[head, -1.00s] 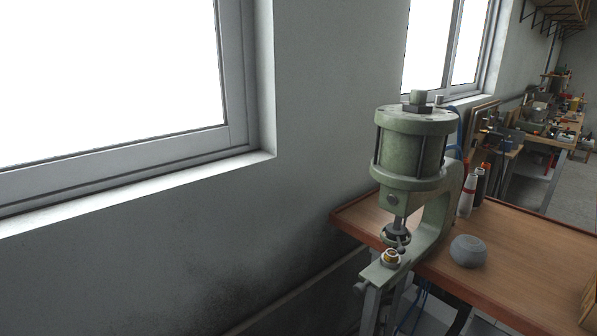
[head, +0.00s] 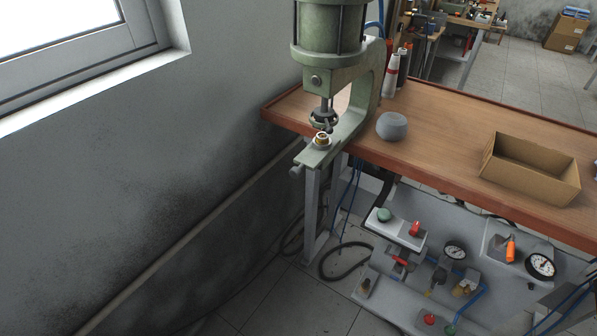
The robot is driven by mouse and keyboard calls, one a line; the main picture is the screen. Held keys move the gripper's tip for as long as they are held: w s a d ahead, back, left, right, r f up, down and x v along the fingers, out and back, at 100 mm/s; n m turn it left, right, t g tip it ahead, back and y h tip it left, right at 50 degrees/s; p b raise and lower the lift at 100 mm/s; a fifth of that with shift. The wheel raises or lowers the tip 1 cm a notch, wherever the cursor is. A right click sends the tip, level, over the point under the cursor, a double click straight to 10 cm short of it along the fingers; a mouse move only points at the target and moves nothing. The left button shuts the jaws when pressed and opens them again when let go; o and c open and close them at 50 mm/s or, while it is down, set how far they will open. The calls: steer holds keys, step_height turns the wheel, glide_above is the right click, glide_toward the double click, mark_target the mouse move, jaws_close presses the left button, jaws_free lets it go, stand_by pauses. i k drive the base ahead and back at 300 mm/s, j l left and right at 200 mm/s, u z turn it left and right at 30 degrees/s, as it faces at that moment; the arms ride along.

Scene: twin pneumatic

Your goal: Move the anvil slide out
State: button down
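A green pneumatic press (head: 369,84) stands at the left end of a wooden workbench in the head view. Its cylinder is at the top of the frame and is cut off by the picture's edge. Below the ram is a green anvil slide (head: 314,156) on the lower arm, jutting out past the bench's left edge. A brass-coloured round piece (head: 322,139) sits on it, under the dark ram end (head: 323,117). A small knob (head: 296,171) shows at the slide's outer end. My gripper is not in view.
On the bench (head: 440,115) are a grey round speaker-like object (head: 392,126), tubes (head: 391,75) and an open cardboard box (head: 530,168). Below is a grey panel with gauges (head: 541,265), a red button (head: 415,228) and blue hoses. A wall with a pipe (head: 190,237) is at left.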

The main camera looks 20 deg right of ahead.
mark_target(315, 154)
steer(key=i+j, duration=0.15)
steer(key=j, duration=0.2)
steer(key=i+j, duration=0.1)
steer(key=j, duration=0.2)
steer(key=i+j, duration=0.15)
steer(key=j, duration=0.2)
steer(key=i+j, duration=0.1)
steer(key=j, duration=0.2)
